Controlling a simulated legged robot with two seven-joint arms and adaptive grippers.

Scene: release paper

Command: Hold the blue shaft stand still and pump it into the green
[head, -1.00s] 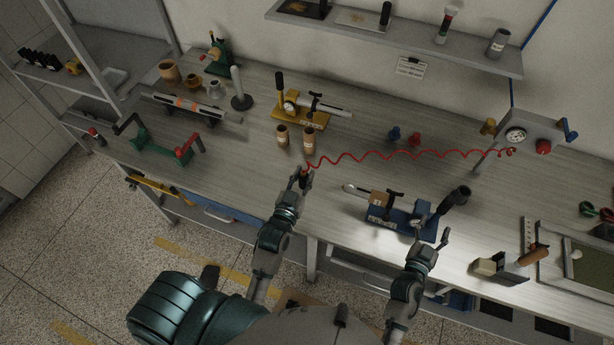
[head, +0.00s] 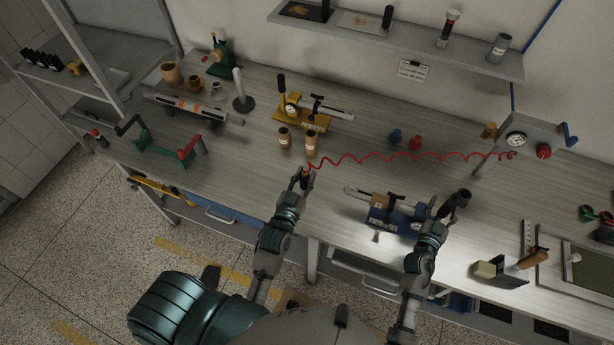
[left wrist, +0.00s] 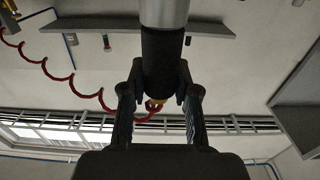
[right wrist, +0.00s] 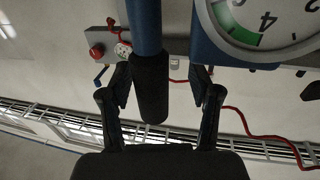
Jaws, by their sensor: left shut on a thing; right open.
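The blue shaft stand (head: 381,215) sits near the bench's front edge, with a metal shaft and a light brown block on top. Its round gauge (right wrist: 262,20) shows in the right wrist view with a green zone; the needle cannot be made out. A lever with a black grip (right wrist: 151,88) rises from the stand. My right gripper (head: 449,215) is open, its fingers on either side of that grip. My left gripper (head: 306,180) is shut on a black-handled tool (left wrist: 162,62) with a silver body, left of the stand and apart from it.
A red coiled hose (head: 400,157) runs from near my left gripper to a grey gauge panel (head: 520,133). Yellow (head: 303,116) and green (head: 160,153) stands are further left. A tray (head: 585,272) lies at right.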

